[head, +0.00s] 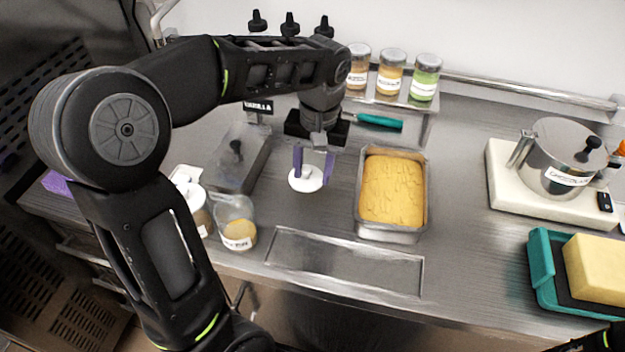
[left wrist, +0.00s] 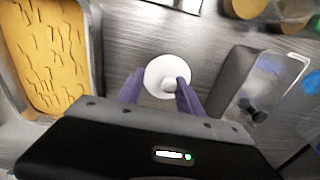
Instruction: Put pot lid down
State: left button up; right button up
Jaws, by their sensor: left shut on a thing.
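The pot lid, a small white disc with a knob (head: 304,183), is at the middle of the steel counter, left of the pan of yellow food. It also shows in the left wrist view (left wrist: 158,72). My left gripper (head: 313,168) points down over it, with its purple fingers shut on the knob. I cannot tell whether the lid touches the counter or hangs just above it. My right gripper is out of view; only a dark piece of my arm shows at the bottom right corner.
The metal pan (head: 391,234) stands close right of the lid. A lidded steel container (head: 236,160) and jars, one glass with tan contents (head: 238,228), stand left. A steel pot (head: 545,165) sits on a white base at right. Bare counter (head: 460,240) lies between.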

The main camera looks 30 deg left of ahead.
aim_at(313, 179)
pick_arm(q)
jog(key=shift+f, duration=1.9)
jog(key=shift+f+b, duration=0.35)
jog(key=shift+f, duration=0.2)
jog(key=o, duration=1.3)
jog(key=shift+r, duration=0.15)
